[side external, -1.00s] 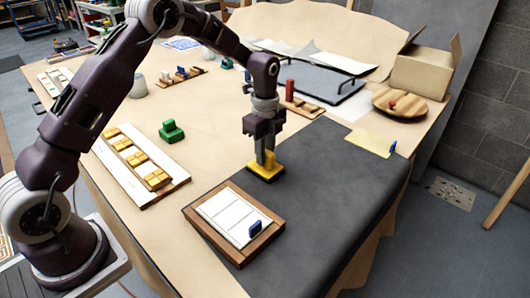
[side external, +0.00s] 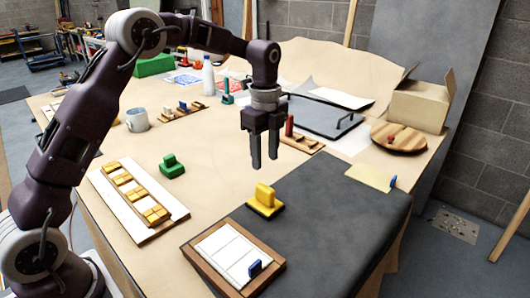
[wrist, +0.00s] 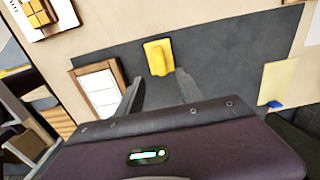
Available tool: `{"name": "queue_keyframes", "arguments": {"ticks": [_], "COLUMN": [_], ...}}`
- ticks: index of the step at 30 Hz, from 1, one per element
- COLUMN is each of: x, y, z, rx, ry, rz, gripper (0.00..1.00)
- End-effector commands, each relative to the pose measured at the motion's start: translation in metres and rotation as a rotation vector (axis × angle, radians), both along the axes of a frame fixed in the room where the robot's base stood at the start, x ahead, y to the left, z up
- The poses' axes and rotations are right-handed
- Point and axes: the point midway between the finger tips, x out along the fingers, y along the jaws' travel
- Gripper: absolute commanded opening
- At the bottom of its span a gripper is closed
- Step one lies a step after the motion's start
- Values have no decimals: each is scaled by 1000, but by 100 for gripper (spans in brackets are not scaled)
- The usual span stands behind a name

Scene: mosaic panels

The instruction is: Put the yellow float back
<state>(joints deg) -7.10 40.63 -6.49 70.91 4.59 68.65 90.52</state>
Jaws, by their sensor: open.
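The yellow float (side external: 265,201) stands on the dark grey mat (side external: 345,225), its handle block upright on a flat base. It also shows in the wrist view (wrist: 158,57), beyond the fingertips. My gripper (side external: 264,165) is open and empty, above and slightly behind the float, clear of it. In the wrist view my gripper's fingers (wrist: 155,85) are spread apart with nothing between them.
A wooden-framed white panel (side external: 226,252) with a blue piece (side external: 255,268) sits left of the float. A green float (side external: 171,167) and a board with yellow tiles (side external: 138,200) lie farther left. A rack with a red piece (side external: 289,126) stands behind.

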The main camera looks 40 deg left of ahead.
Motion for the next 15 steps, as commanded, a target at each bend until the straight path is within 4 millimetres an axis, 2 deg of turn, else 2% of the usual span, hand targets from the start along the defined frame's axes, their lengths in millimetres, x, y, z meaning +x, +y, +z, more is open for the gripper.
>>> {"name": "queue_keyframes", "arguments": {"ticks": [3, 8, 10, 11, 13, 14, 15], "x": [0, -1, -8, -14, -39, -54, -77], "y": [0, 0, -2, -4, -8, -11, -14], "z": [10, 13, 24, 34, 64, 78, 97], "rx": [0, 0, 4, 6, 10, 8, 2], "ry": [0, 0, -16, -30, -76, -101, -138], "rz": [0, 3, 40, 74, 204, 276, 384], "gripper": [43, 43, 43, 43, 43, 43, 43]}}
